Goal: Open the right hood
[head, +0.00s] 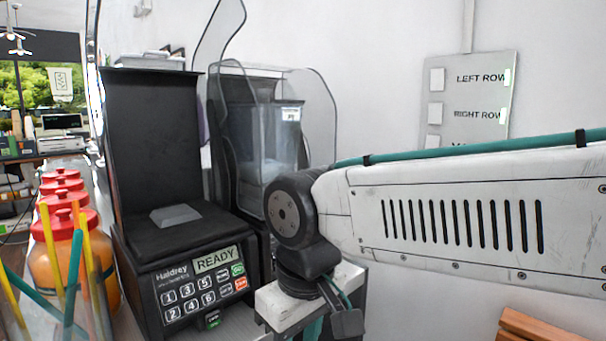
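Two black machines with clear hoods stand side by side. The left machine (150,140) has a keypad and a display reading READY, and clear curved panels rise around its top. The right machine's clear hood (318,105) has smoky, curved side panels around a clear container (262,140) with a small label. I cannot tell how far this hood is raised. My arm comes in from the right and hides the lower part of the right machine. My gripper (345,318) points down in front of it, right of the keypad. Its fingertips are mostly hidden, and I see nothing held.
Red-lidded jars (64,225) and yellow and teal straws (75,270) stand at the left. A wall panel (468,95) reads LEFT ROW and RIGHT ROW. A wooden object (545,325) is at the bottom right.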

